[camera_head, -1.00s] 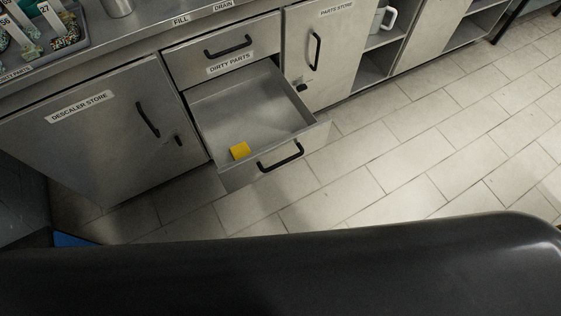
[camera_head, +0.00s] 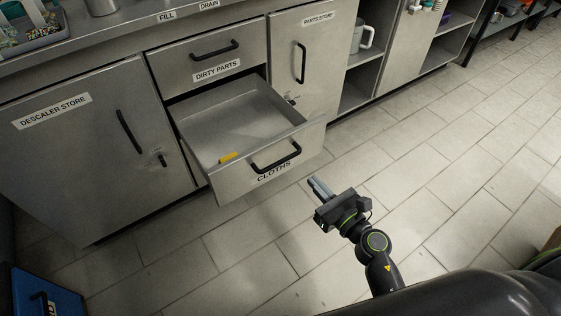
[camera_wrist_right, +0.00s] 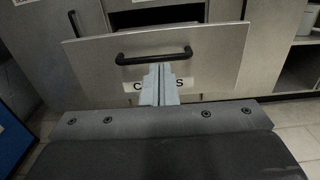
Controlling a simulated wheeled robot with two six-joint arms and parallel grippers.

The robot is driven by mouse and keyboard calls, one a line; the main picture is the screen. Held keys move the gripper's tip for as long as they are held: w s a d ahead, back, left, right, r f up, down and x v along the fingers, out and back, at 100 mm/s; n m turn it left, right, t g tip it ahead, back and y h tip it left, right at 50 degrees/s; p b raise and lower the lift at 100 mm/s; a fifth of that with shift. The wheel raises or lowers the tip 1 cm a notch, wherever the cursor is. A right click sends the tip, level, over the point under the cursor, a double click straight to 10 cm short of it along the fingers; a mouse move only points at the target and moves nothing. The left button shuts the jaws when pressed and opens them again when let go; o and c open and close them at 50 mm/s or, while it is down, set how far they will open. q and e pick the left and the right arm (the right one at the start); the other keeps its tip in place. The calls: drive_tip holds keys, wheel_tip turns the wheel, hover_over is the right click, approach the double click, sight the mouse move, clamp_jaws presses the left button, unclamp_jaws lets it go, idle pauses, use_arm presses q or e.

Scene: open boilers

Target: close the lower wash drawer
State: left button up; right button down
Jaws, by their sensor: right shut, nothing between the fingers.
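The lower drawer (camera_head: 232,182), labelled CLOTHS, stands pulled out below the closed drawer marked DIRTY PARTS (camera_head: 206,57). A yellow item (camera_head: 228,158) lies inside it near the front. The drawer's black handle (camera_head: 275,158) is on its front panel and also shows in the right wrist view (camera_wrist_right: 153,57). My right gripper (camera_head: 317,187) is shut and empty, in front of and to the right of the drawer front. In the right wrist view its fingertips (camera_wrist_right: 158,70) overlap the panel just below the handle; I cannot tell whether they touch. My left gripper is out of view.
The descaler store door (camera_head: 85,150) is closed on the left, and the parts store door (camera_head: 303,60) is closed on the right. A blue box (camera_head: 45,290) stands on the floor at lower left. The tiled floor (camera_head: 440,160) to the right is clear.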

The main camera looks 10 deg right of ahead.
sight(279, 142)
drive_tip(key=x, duration=1.3)
drive_tip(key=shift+w, duration=0.1)
drive_tip(key=shift+w+a, duration=0.15)
drive_tip(key=shift+w, duration=0.25)
